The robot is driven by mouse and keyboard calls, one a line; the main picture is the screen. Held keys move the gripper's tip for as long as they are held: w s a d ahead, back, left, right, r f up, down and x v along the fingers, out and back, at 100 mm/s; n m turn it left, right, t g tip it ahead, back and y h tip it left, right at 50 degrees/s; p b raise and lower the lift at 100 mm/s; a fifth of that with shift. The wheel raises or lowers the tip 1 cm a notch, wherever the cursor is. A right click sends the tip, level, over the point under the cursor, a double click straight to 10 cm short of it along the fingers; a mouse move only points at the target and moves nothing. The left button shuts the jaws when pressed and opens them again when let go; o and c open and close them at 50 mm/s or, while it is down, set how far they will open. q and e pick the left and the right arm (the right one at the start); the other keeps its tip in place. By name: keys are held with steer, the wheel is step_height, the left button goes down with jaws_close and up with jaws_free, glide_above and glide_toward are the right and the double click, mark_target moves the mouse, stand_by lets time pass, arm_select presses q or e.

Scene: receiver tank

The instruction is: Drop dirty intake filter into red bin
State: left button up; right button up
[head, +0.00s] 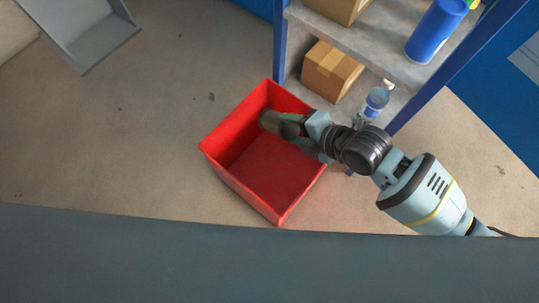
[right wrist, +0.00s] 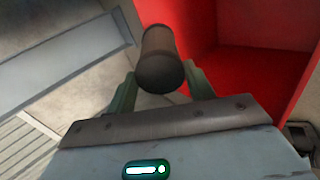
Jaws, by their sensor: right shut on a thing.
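The dirty intake filter (head: 269,119) is a dark brownish cylinder. My right gripper (head: 290,128) is shut on it and holds it over the red bin (head: 243,187), near the bin's far side in the head view. The right wrist view shows the filter (right wrist: 161,60) between the two greenish fingers (right wrist: 160,84), with the red bin (right wrist: 255,70) behind and to the right. I cannot tell how high the filter is above the bin floor. The visible bin floor is empty. My left gripper is not in view.
A shelf with blue posts (head: 280,45) stands beside the bin at upper right. It holds cardboard boxes (head: 331,70), a clear bottle (head: 376,100) and a blue cylinder (head: 436,30). A grey tray-like object (head: 85,30) is at upper left. The floor left of the bin is clear.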

step_height(320, 180, down, 6)
steer(key=b, duration=0.4)
steer(key=shift+r, duration=0.1)
steer(key=o, duration=1.4)
steer(key=shift+o, duration=0.2)
steer(key=p+v, duration=0.3)
steer(key=v, duration=0.5)
steer(key=shift+w, duration=0.1)
